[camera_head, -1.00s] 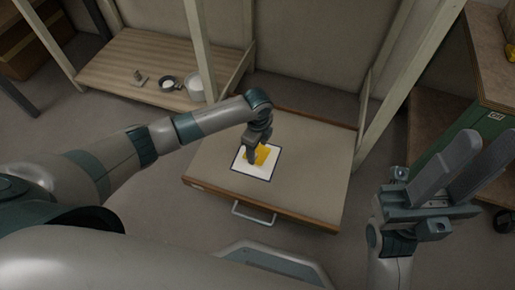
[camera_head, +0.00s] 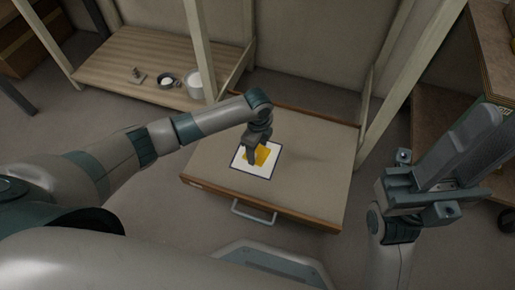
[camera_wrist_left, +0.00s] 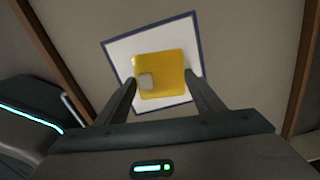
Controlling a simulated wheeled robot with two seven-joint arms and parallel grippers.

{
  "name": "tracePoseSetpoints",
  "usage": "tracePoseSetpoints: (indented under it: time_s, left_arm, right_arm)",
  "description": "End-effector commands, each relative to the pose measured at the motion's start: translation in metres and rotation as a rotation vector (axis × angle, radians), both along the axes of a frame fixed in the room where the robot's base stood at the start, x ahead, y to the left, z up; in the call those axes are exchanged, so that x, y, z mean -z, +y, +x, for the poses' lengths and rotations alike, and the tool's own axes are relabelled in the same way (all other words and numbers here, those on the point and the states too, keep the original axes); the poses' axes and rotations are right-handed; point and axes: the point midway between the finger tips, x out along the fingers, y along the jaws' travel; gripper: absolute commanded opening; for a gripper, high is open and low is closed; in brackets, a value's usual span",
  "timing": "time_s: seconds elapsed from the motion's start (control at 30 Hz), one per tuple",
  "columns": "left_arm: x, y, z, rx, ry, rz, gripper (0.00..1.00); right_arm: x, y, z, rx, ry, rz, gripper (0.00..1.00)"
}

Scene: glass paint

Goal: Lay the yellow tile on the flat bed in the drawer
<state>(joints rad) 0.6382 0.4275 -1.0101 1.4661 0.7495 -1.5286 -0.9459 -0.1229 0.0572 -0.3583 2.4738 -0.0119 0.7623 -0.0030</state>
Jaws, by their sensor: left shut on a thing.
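The yellow tile (camera_head: 262,153) is between the fingers of my left gripper (camera_head: 253,156), over a white square with a dark blue border (camera_head: 243,164). My left gripper is shut on the tile; whether the tile touches the white square cannot be told. The square lies on the flat bed of the pulled-out drawer (camera_head: 310,160). My right gripper (camera_head: 470,140) is open and empty, off to the right of the drawer.
The drawer has a wooden rim and a metal handle (camera_head: 254,214) at its front. Pale posts (camera_head: 200,50) rise at its back left and right. A low slatted shelf (camera_head: 120,65) at the left holds a white cup (camera_head: 195,84) and small dishes. A green-sided cabinet stands right.

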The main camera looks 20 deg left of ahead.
Motion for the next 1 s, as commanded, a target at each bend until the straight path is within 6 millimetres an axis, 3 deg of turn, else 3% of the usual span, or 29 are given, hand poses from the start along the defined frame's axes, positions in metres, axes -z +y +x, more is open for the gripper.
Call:
tracePoseSetpoints:
  time_s: [1.0]
  left_arm:
    - [0.003, 0.001, 0.000, -0.001, 0.001, 0.000, 0.37]
  right_arm:
    - [-0.013, 0.000, 0.001, 0.000, 0.005, -0.002, 0.31]
